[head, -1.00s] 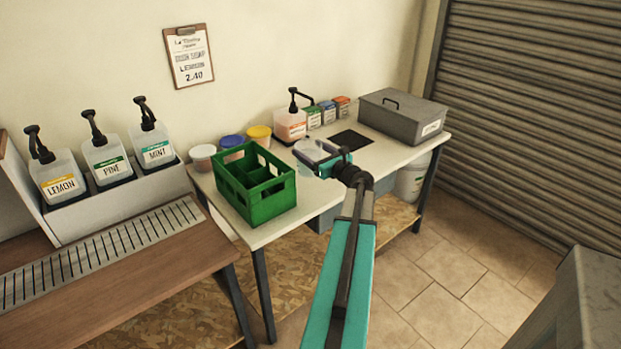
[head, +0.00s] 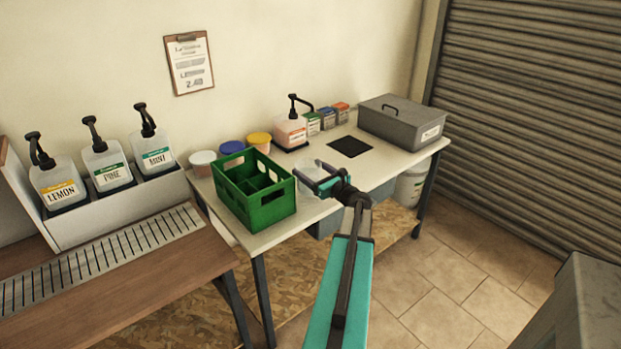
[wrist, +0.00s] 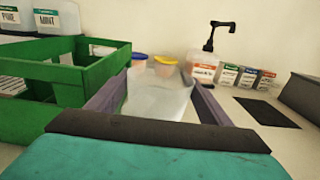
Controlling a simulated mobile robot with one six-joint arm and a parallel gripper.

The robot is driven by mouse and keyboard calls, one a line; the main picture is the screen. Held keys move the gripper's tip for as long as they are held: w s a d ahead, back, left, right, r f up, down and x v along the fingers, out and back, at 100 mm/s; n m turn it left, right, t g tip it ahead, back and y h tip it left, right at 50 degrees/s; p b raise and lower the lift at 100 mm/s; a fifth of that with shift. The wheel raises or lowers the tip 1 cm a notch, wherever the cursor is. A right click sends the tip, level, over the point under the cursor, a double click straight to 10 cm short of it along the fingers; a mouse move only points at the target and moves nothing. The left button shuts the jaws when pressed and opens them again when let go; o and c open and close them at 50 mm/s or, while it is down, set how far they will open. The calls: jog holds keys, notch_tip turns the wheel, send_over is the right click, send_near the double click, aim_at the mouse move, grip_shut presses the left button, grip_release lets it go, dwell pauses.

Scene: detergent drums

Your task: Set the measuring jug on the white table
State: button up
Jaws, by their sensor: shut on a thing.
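The clear measuring jug (head: 309,173) is between the fingers of my gripper (head: 321,180), just right of the green crate. In the wrist view the see-through jug (wrist: 158,98) fills the space between the two dark fingers of my gripper (wrist: 160,108), which is shut on it. The white table (head: 393,155) lies beneath. The jug is at or close above the tabletop near its front edge; I cannot tell whether its base touches.
A green crate (head: 272,208) stands close left of the jug. Behind are tubs with blue (head: 231,148) and yellow lids, a pump bottle (head: 291,130) and small boxes. A black mat (head: 350,147) and a grey box (head: 402,125) lie to the right.

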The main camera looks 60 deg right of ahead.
jog(key=shift+f, duration=1.6)
jog(key=shift+f, duration=0.15)
jog(key=o, duration=1.6)
jog(key=shift+c, duration=0.2)
jog(key=shift+s, duration=0.1)
jog(key=b+v, duration=0.1)
jog(key=v, duration=1.1)
jog(key=shift+b, duration=0.3)
